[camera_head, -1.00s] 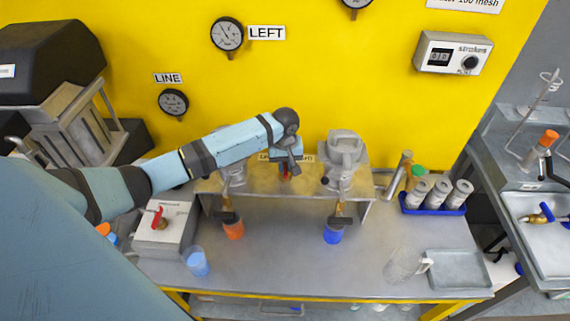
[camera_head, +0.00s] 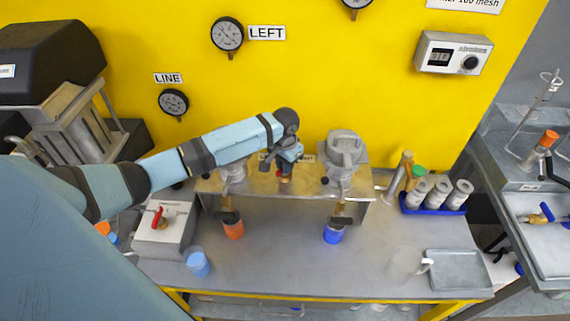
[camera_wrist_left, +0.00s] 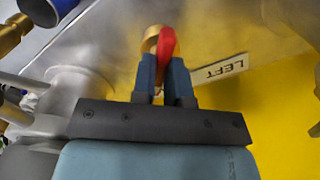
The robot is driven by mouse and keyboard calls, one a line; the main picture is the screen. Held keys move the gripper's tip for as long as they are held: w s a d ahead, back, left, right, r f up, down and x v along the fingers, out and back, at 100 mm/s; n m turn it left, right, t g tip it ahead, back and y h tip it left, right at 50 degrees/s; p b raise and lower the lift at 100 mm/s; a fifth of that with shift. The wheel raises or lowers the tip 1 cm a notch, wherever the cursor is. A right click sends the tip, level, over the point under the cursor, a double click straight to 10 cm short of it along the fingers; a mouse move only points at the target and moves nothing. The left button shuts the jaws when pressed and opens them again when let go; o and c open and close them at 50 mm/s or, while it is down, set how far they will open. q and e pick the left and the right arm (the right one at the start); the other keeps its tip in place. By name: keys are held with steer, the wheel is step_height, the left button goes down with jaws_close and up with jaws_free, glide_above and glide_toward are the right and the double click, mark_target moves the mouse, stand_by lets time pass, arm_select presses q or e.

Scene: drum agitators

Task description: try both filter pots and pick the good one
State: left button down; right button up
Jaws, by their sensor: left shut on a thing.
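The left filter pot (camera_head: 233,177) and the right filter pot (camera_head: 343,160) are grey and stand on a metal stand (camera_head: 300,190). My left arm crosses in front of the left pot and partly hides it. My left gripper (camera_head: 285,168) is between the pots, shut on a red valve handle (camera_head: 281,175). In the left wrist view, the red handle (camera_wrist_left: 166,44) sits between the fingertips, with the brass valve body (camera_wrist_left: 150,40) beside it. An orange cup (camera_head: 234,230) is below the left outlet and a blue cup (camera_head: 333,235) below the right outlet. My right gripper is not in view.
A grey box with a red handle (camera_head: 159,214) and a light blue cup (camera_head: 197,263) are at left. A clear jug (camera_head: 404,264), a metal tray (camera_head: 459,271) and a blue rack (camera_head: 433,207) are at right. The middle front of the bench is clear.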

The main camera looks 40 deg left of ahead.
arm_select(q)
steer(key=shift+m, duration=0.6)
steer(key=c, duration=1.1)
jaws_free()
steer(key=shift+c, duration=0.2)
step_height(320, 180, up, 14)
steer(key=b, duration=0.2)
